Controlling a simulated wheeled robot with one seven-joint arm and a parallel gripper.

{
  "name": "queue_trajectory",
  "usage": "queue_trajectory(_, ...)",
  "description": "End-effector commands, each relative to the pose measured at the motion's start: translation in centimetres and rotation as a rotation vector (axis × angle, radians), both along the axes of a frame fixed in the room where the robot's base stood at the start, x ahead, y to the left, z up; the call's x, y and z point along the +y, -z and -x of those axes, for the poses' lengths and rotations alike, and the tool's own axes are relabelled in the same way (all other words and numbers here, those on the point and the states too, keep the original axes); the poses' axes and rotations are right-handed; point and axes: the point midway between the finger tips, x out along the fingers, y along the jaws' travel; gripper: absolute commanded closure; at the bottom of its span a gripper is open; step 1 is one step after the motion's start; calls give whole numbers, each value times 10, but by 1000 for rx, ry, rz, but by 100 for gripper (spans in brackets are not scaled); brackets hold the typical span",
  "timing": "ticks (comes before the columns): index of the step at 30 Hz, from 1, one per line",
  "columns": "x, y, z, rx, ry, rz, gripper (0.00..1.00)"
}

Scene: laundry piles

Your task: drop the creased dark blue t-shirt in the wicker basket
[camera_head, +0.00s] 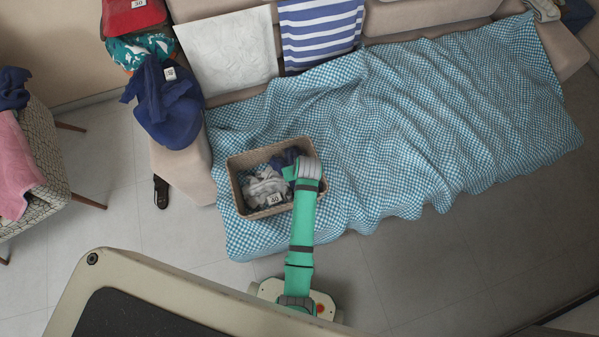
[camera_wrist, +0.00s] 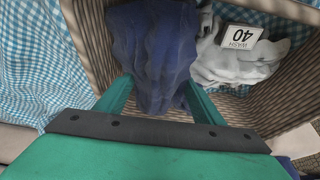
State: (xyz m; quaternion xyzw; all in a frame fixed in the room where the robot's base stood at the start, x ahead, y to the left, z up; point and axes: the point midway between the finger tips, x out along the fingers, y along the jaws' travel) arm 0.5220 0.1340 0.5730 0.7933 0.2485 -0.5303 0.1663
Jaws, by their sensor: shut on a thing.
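The creased dark blue t-shirt (camera_wrist: 152,52) hangs bunched between the fingers of my gripper (camera_wrist: 158,98) in the wrist view. My gripper is shut on it. The shirt is inside the opening of the wicker basket (camera_wrist: 88,38), and I cannot tell whether it touches the bottom. In the head view the basket (camera_head: 238,192) stands on the checked sofa cover, and a dark blue bit of the shirt (camera_head: 285,158) shows in its far right part. My arm hides the fingers there.
Grey-white laundry with a "WASH 40" tag (camera_wrist: 240,36) lies in the basket; it also shows in the head view (camera_head: 264,188). A blue garment (camera_head: 170,105) drapes over the sofa arm. A patterned seat (camera_head: 38,150) with pink cloth stands at left. A blue-white checked cover (camera_head: 430,120) spreads across the sofa.

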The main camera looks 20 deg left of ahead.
Motion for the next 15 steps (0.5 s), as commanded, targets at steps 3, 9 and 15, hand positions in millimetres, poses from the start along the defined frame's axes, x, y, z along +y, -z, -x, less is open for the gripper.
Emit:
queue_trajectory(3, -6, 8, -4, 0, 2, -1, 68)
queue_trajectory(9, -5, 33, -3, 1, 0, -1, 68)
queue_trajectory(15, -5, 37, -3, -2, 0, -1, 68)
